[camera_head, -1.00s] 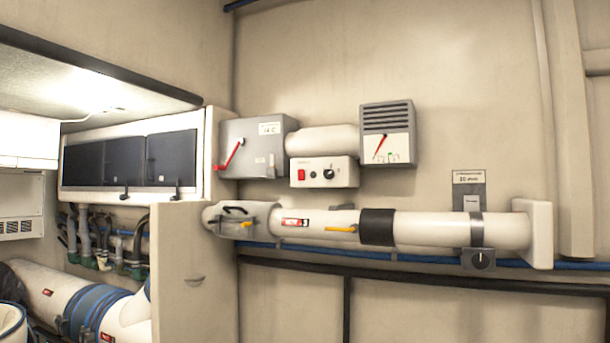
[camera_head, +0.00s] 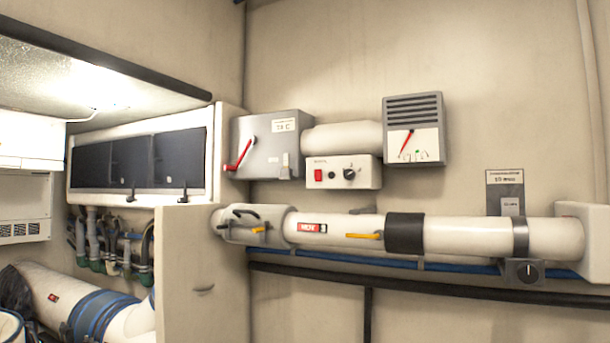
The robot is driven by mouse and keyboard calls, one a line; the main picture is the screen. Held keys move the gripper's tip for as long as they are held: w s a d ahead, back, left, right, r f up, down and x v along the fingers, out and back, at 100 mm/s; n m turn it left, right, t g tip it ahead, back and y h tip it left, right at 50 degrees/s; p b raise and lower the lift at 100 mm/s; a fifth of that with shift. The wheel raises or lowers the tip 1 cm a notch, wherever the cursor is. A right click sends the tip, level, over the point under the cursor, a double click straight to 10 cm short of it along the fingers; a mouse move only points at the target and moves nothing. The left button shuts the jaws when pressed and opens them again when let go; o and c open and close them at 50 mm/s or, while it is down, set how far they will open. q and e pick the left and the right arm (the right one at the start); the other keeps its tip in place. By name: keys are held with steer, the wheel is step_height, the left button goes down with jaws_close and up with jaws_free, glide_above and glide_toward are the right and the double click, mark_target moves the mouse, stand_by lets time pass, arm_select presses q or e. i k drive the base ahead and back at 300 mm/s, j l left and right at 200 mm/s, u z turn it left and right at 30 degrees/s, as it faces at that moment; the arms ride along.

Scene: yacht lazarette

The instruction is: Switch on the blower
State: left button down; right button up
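A white control box (camera_head: 344,173) is fixed to the wall. It carries a red rocker switch (camera_head: 318,175) and a black knob (camera_head: 349,174); I cannot read its small label or tell the switch position. A white cylinder (camera_head: 342,137) sits just above it. To its left is a grey box (camera_head: 270,145) with a red lever (camera_head: 239,155) on its face. To its upper right is a grey gauge unit (camera_head: 414,128) with slats and a red needle tilted to the upper right. Neither of my grippers is in view.
A thick white pipe (camera_head: 461,236) with a black sleeve and yellow handles runs below the boxes. A dial box (camera_head: 524,271) hangs under it at right. A beige partition (camera_head: 186,272) stands at left, beside hoses (camera_head: 97,240) and a dark-panelled cabinet (camera_head: 140,163).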

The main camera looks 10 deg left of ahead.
mark_target(318, 174)
steer(key=i+j, duration=0.15)
steer(key=i, duration=0.4)
steer(key=i+j+u, duration=0.15)
steer(key=i, duration=0.4)
